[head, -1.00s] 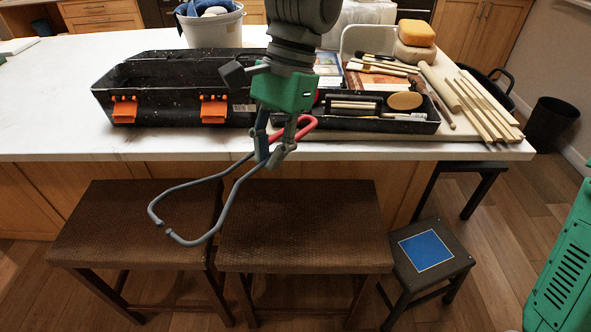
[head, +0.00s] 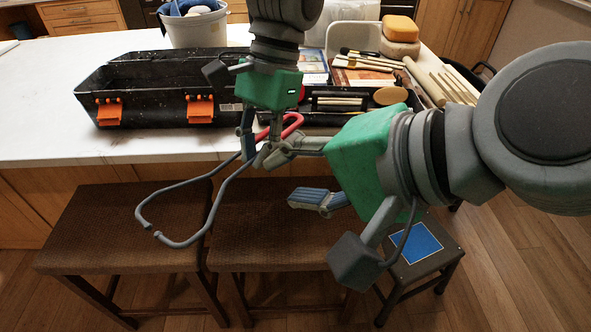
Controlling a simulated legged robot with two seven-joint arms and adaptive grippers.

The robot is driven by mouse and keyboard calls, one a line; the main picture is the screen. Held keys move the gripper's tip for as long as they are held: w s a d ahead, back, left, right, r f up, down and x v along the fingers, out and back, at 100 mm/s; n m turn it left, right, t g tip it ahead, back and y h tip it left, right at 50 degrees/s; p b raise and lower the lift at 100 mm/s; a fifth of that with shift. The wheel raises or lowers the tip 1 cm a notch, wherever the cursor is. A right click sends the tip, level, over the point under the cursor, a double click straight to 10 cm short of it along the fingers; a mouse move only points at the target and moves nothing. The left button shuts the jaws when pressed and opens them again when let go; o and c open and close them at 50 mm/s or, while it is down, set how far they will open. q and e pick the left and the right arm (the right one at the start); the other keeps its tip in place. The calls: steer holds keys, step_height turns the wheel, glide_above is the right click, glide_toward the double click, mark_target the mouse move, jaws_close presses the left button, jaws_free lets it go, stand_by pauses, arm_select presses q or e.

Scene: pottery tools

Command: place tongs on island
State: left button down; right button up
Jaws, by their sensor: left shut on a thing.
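The tongs (head: 177,243) are thin and grey with a red handle loop. They hang tilted in front of the island's edge, tips down to the left, above the stools. My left gripper (head: 257,152) is shut on the tongs near the red loop. My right gripper (head: 300,178) is open, its fingers spread and pointing left. Its upper finger overlaps the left fingertips and the tongs in the picture; I cannot tell whether they touch. The island (head: 40,100) has a white top with clear room at its left and along its front edge.
A black toolbox (head: 150,95) with orange latches lies open on the island. A white bucket (head: 205,28), sponges (head: 399,29) and wooden tools (head: 455,85) stand behind or right of it. Brown stools (head: 120,225) and a blue-topped step stool (head: 416,243) stand in front.

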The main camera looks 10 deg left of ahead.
arm_select(q)
steer(key=shift+a, duration=0.1)
arm_select(e)
steer(key=x, duration=1.2)
steer(key=shift+r, duration=0.1)
jaws_close()
arm_select(q)
steer(key=c, duration=1.6)
jaws_free()
steer(key=shift+w, duration=0.1)
arm_select(e)
steer(key=shift+s, duration=0.1)
